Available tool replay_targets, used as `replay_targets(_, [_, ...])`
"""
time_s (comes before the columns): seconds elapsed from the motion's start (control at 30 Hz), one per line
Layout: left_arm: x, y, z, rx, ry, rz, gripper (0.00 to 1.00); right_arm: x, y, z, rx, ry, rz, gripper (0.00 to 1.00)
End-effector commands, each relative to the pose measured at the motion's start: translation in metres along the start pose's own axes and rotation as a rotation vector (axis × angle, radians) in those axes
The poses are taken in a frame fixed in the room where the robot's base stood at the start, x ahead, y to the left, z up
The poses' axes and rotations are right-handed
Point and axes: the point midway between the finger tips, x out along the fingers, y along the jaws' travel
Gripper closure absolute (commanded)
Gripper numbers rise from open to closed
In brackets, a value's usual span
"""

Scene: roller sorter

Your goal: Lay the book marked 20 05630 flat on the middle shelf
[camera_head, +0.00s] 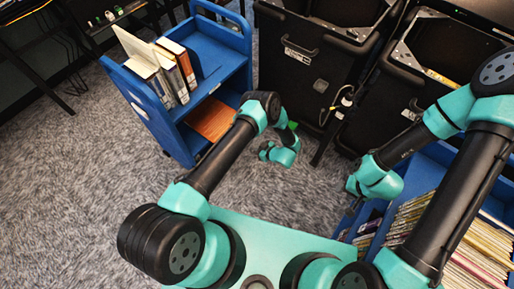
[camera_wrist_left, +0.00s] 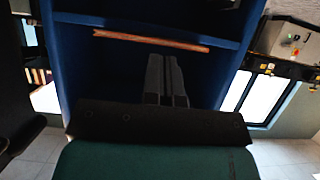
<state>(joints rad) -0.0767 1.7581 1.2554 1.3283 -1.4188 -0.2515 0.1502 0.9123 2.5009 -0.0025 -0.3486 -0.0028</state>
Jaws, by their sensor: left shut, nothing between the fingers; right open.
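A reddish-brown book (camera_head: 211,119) lies flat on the lower visible shelf of the blue cart (camera_head: 153,100). In the left wrist view the book (camera_wrist_left: 150,40) shows as a thin orange-red edge on a blue shelf. No marking can be read on it. My left gripper (camera_head: 264,149) is in front of the cart, to the right of the book and apart from it. In the left wrist view its two dark fingers (camera_wrist_left: 167,80) are together and empty, pointing toward the shelf. My right gripper (camera_head: 352,188) is open beside the right-hand shelf; its fingers are hard to make out.
Several upright books (camera_head: 165,70) stand on the cart's top shelf. Black cases (camera_head: 310,65) stand behind my arms. A blue shelf unit with many thin books (camera_head: 465,245) is at the lower right. Carpet (camera_head: 90,190) is clear left of my base.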

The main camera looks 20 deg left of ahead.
Motion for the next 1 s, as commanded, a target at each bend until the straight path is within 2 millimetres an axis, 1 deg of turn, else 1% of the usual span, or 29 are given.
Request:
replay_targets(0.17, [0.006,0.0,-0.003,-0.001,-0.001,0.0,1.0,0.0,0.0,0.0,0.0,0.0,0.0,0.57])
replay_targets(0.27, [0.013,0.0,-0.006,-0.001,-0.001,-0.002,1.0,0.0,0.0,0.0,0.0,0.0,0.0,0.57])
replay_targets(1.0, [0.087,0.0,-0.042,-0.001,-0.002,0.0,1.0,0.0,0.0,0.0,0.0,0.0,0.0,0.57])
